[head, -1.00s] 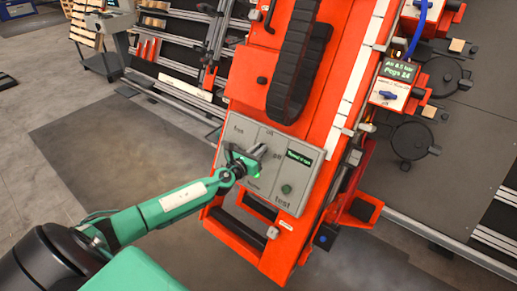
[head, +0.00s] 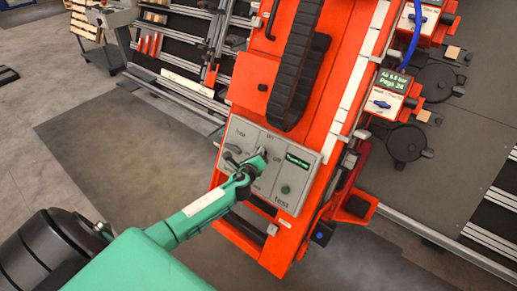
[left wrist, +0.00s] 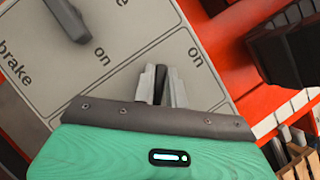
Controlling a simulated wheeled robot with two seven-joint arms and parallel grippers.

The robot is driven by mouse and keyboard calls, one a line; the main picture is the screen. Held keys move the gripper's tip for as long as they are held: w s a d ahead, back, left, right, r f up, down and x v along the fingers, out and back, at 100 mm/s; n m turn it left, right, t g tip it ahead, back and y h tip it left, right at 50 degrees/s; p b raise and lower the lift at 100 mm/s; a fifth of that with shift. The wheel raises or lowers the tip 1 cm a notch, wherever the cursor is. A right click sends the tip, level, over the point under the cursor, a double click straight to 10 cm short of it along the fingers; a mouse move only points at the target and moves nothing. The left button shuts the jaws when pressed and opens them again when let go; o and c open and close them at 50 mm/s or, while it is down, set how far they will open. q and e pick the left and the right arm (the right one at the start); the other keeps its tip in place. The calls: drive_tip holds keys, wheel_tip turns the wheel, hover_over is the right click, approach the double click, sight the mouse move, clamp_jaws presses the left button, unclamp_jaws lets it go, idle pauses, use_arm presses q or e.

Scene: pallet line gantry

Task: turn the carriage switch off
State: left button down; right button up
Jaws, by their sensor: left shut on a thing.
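The grey control panel (head: 279,171) is on the front of the orange gantry carriage (head: 262,102). My left gripper (head: 263,155) is at its middle section, shut on a dark switch handle (left wrist: 161,83). In the left wrist view, the handle shows between the gripper's fingertips (left wrist: 162,86), with an "on" label near it to the right. The fingers hide most of the switch, so I cannot tell its exact setting. The other dark knob (left wrist: 69,18), beside the word "brake", is apart from the gripper; in the head view it shows just left of it. My right gripper is not in view.
A small dark green screen (head: 298,160) and a green button (head: 285,189) are on the panel's right part. An orange handle frame (head: 235,235) sits below the panel. A black cable chain (head: 294,75) runs above it.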

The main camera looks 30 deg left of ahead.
use_arm(q)
drive_tip(key=shift+r+n+p, duration=0.2)
drive_tip(key=shift+n+p, duration=0.1)
drive_tip(key=shift+n, duration=0.2)
drive_tip(key=n+g+p, duration=0.1)
drive_tip(key=n+p, duration=0.1)
drive_tip(key=n+g+p, duration=0.1)
drive_tip(key=n+p, duration=0.1)
drive_tip(key=n, duration=0.1)
drive_tip(key=n+g+y+p, duration=0.1)
drive_tip(key=n+p, duration=0.1)
drive_tip(key=shift+s+a+f+n+g+p, duration=0.1)
drive_tip(key=shift+f+n+g+p, duration=0.2)
drive_tip(key=shift+g+p, duration=0.1)
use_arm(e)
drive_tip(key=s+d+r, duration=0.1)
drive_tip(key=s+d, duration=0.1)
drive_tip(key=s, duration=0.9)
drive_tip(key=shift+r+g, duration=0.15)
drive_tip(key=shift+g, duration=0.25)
use_arm(q)
drive_tip(key=shift+f+n, duration=0.1)
drive_tip(key=shift+n, duration=0.3)
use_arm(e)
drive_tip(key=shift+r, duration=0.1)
use_arm(q)
drive_tip(key=c, duration=1.4)
unclamp_jaws()
drive_tip(key=shift+a, duration=0.1)
drive_tip(key=shift+c, duration=0.2)
